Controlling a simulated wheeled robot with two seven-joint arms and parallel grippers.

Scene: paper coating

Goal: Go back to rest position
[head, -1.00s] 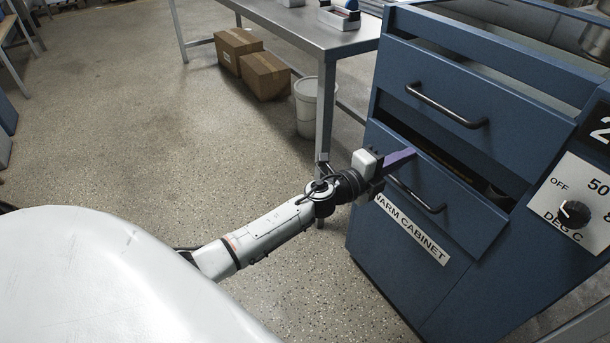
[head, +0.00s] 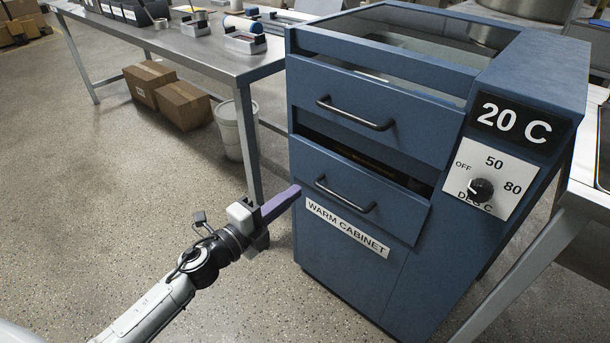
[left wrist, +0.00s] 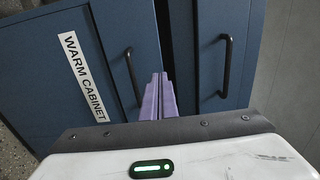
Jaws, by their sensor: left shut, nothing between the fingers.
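My left gripper (head: 282,203) is in front of the lower left side of the blue warm cabinet (head: 330,270). Its purple fingers are shut with nothing between them. In the left wrist view the shut fingers (left wrist: 159,95) point at the cabinet front, between its two dark handles. The lower drawer (head: 350,200) is slightly pulled out, with a dark gap above it. In the head view the fingertips are close to its left edge; I cannot tell whether they touch. My right gripper is not in view.
A steel table (head: 190,50) with small trays and bottles stands behind, at the left. Two cardboard boxes (head: 183,104) and a white bucket (head: 231,130) are under it. The cabinet display reads 20 C above a dial (head: 480,188). Another bench (head: 590,160) stands at the right. Open floor lies left.

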